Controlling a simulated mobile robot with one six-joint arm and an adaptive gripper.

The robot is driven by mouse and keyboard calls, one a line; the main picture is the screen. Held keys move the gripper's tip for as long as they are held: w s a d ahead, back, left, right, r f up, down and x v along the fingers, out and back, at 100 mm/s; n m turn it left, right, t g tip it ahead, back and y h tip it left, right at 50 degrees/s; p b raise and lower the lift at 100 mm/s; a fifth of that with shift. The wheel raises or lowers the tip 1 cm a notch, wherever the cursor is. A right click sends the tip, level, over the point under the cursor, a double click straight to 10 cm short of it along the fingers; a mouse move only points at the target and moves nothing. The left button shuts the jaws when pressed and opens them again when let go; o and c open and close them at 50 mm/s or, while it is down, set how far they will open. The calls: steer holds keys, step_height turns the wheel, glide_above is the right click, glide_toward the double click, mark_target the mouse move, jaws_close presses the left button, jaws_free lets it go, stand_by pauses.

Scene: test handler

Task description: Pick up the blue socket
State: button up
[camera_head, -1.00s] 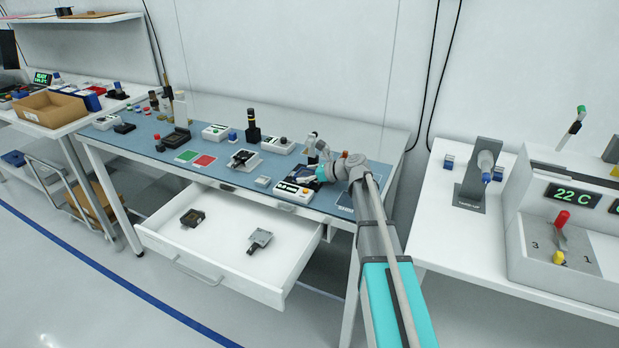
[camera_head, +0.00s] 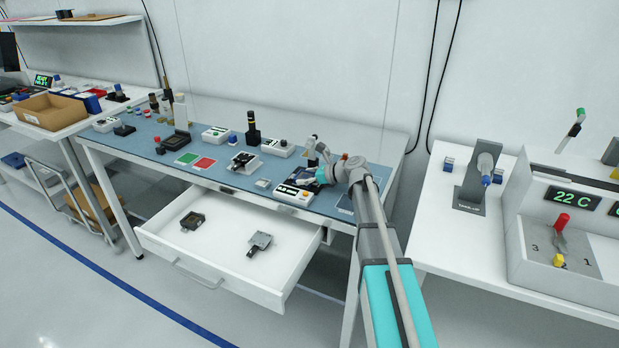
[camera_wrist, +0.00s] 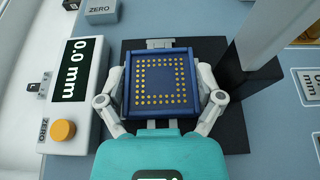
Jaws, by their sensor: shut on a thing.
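The blue socket (camera_wrist: 160,82) is a square dark-blue block with rows of gold dots around an open centre. In the wrist view it sits between the two fingers of my gripper (camera_wrist: 161,90), one finger on its left side and one on its right. The fingers are closed against its sides. Under it is a black plate (camera_wrist: 227,135), and I cannot tell whether the socket touches it.
A white gauge (camera_wrist: 75,90) reading 0.0 mm, with an orange button, stands close left of my gripper. A grey post (camera_wrist: 262,40) rises close on the right. An open drawer (camera_head: 225,260) with two dark parts juts out below the bench (camera_head: 140,142).

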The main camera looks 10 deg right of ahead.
steer(key=shift+r+p, duration=1.3)
steer(key=shift+r, duration=0.1)
steer(key=s+d+r+p, duration=0.1)
steer(key=s+r+p, duration=0.9)
steer(key=s, duration=0.4)
steer(key=shift+d, duration=0.1)
steer(key=shift+s, duration=0.1)
